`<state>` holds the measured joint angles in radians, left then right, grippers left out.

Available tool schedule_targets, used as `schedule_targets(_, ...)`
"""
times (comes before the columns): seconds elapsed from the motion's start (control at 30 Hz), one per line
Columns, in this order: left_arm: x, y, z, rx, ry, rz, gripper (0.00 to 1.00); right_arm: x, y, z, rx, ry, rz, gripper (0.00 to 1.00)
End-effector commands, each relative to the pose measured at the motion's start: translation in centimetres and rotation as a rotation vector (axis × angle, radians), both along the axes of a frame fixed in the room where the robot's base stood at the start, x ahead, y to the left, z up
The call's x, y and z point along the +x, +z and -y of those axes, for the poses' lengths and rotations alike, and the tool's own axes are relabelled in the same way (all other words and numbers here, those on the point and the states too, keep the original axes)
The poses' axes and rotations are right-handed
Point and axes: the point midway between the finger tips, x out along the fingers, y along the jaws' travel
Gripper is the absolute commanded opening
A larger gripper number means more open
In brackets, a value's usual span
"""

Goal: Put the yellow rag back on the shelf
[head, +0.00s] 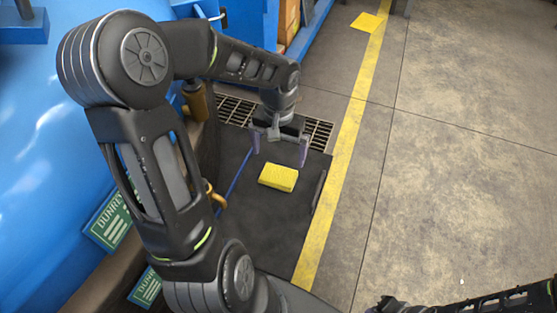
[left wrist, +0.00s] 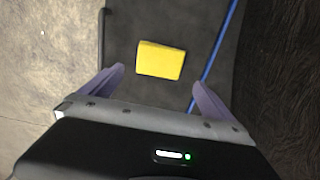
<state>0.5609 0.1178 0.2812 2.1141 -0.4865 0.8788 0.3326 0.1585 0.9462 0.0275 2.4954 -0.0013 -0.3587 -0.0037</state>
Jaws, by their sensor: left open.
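The yellow rag (head: 278,177) is a folded block lying on a dark mat or tray (head: 262,222) on the floor. It also shows in the left wrist view (left wrist: 160,60), ahead of the fingers. My left gripper (head: 279,150) is open and empty, its purple fingers apart, above and just behind the rag in the head view. In the left wrist view the left gripper (left wrist: 160,84) has its fingers on either side of the rag's near side, not touching it. The right gripper is not in view; part of my right arm shows at the bottom right. I cannot make out a shelf.
A blue machine (head: 40,150) with green signs fills the left side. A floor grate (head: 235,110) lies behind the mat. A blue rod (head: 236,174) runs along the mat's left part. A yellow floor line (head: 345,150) borders open concrete on the right.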

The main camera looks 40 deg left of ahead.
Motion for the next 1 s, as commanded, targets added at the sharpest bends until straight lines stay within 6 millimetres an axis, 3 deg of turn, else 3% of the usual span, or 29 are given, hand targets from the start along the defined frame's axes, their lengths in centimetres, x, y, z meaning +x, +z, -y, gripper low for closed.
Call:
schedule_targets(0.1,0.1,2.2,0.0,0.002,0.001,0.002,1.00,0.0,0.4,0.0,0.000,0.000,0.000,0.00)
schedule_targets(0.27,0.0,3.5,0.0,0.000,0.000,0.000,1.00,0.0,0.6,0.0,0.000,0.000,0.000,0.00)
schedule_targets(1.0,0.0,3.6,0.0,-0.001,0.000,-0.001,1.00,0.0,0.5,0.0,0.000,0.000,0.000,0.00)
